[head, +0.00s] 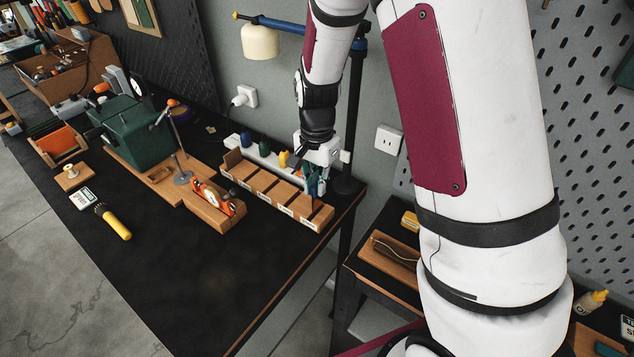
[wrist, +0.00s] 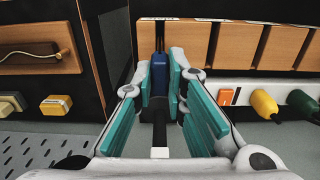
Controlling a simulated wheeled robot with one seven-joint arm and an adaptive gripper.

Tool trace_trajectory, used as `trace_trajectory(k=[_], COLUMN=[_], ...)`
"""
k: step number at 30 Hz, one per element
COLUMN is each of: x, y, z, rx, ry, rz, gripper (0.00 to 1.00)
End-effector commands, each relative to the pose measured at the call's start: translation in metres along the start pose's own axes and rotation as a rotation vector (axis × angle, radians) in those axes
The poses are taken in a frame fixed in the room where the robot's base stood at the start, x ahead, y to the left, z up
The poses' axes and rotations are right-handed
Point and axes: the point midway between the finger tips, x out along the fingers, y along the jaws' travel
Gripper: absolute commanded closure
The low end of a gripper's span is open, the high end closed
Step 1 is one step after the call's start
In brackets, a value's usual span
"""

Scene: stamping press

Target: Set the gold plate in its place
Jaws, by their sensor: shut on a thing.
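My gripper (head: 315,178) is over the right end of a wooden rack (head: 268,200) on the dark bench, pointing down. In the wrist view its teal-padded fingers (wrist: 162,85) are closed in around a narrow blue piece (wrist: 163,76) with a darker part beyond it. The fingers and the rack hide most of this piece, and I cannot tell how deep it sits in the rack. The rack (wrist: 228,45) also shows in the wrist view, with several wooden blocks side by side. I cannot pick out a gold plate for certain in either view.
Orange, yellow (wrist: 264,104) and green (wrist: 299,104) pieces stand on a white rail beside the rack. A lower shelf (head: 385,275) is right of the bench. The bench front is clear.

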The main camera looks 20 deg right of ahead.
Motion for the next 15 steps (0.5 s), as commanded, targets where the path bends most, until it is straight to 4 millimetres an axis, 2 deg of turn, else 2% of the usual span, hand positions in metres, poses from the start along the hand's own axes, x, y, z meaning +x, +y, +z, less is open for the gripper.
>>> trace_trajectory(k=[15], x=[0.0098], y=[-0.0004], z=[-0.0002], rx=[0.0], ry=[-0.001], rz=[0.001], gripper=[1.0])
